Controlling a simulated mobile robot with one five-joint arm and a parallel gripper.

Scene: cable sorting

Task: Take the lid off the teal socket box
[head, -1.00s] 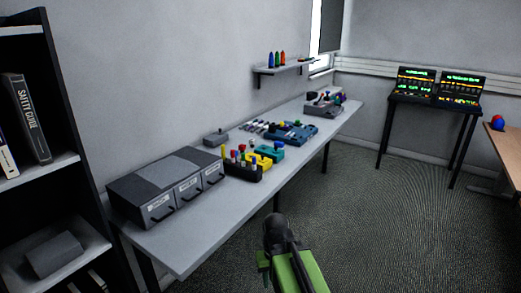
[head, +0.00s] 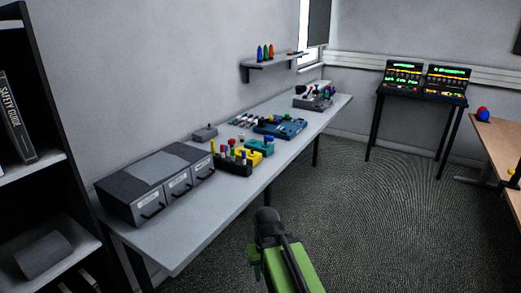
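A small teal box (head: 260,147) stands on the long grey table, behind and to the right of a yellow box (head: 246,152). A small blue piece sits on top of it, but at this size I cannot tell whether that is a lid or a knob. My arm shows at the bottom centre, in green and black, with its dark end (head: 267,217) over the floor in front of the table. It is well short of the teal box and touches nothing I can see. The fingers cannot be made out.
A grey drawer unit (head: 155,183) fills the table's near end. A dark rack with coloured pegs (head: 233,167) stands beside the yellow box. A blue tray (head: 280,127) and more devices lie farther back. A black shelf unit (head: 50,160) is at left. The floor (head: 360,220) on the right is clear.

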